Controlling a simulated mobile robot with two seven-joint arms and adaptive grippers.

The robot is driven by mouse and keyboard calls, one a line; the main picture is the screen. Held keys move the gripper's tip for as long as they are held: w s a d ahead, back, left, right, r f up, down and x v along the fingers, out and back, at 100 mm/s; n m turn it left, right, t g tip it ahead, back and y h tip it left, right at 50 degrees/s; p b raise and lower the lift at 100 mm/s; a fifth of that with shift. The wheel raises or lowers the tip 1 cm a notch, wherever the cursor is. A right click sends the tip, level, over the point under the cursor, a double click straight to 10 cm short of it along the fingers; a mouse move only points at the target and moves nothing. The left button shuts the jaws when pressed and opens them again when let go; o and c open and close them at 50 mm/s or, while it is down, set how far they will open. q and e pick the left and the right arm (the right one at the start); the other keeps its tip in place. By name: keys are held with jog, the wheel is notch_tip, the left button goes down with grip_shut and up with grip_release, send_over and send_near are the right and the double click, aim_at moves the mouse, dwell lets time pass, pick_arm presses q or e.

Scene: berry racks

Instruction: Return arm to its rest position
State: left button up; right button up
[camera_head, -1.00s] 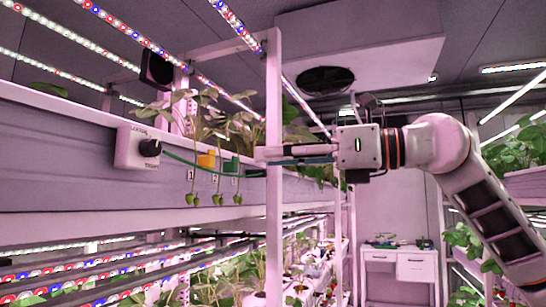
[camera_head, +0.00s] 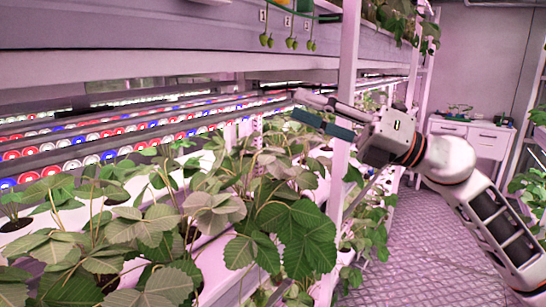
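My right gripper (camera_head: 298,105) reaches in from the right, in front of the white rack post (camera_head: 350,60), and points left. Its light upper finger and dark teal lower finger stand apart, with nothing seen between them. My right arm is bent, with its forearm running down to the lower right edge. The gripper is below the upper shelf and above the strawberry leaves (camera_head: 295,225). My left gripper is not in view.
Small green berries (camera_head: 291,43) hang from the upper shelf (camera_head: 130,30) beside numbered tags. LED light bars (camera_head: 100,140) run under it. A white drawer cabinet (camera_head: 487,140) stands at the back. The floor aisle (camera_head: 415,235) is clear; leaves edge the right side.

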jog(key=w+d+f+m+t+h, duration=0.1)
jog(key=d+f+m+t+h, duration=0.25)
jog(key=f+m, duration=0.75)
jog(key=d+f+m+t+h, duration=0.3)
jog(key=f+m+t+h, duration=0.35)
jog(key=f, duration=0.85)
jog(key=w+d+f+m+t+h, duration=0.1)
jog(key=d+f+m+t+h, duration=0.15)
jog(key=f+m, duration=0.9)
jog(key=s+d+f+m+g+h, duration=0.2)
jog(key=s+f+m+g, duration=0.2)
jog(key=s+f, duration=0.8)
jog(key=s+d+f+m+g+h, duration=0.2)
jog(key=s+f, duration=1)
jog(key=f, duration=0.8)
jog(key=shift+s+d+f+m+g+h, duration=0.15)
jog(key=shift+d+f+m+g+h, duration=0.25)
jog(key=shift+m+g+h, duration=0.6)
jog(key=shift+r+y, duration=0.1)
jog(key=shift+y, duration=0.15)
jog(key=shift+s, duration=0.1)
jog(key=shift+c, duration=0.6)
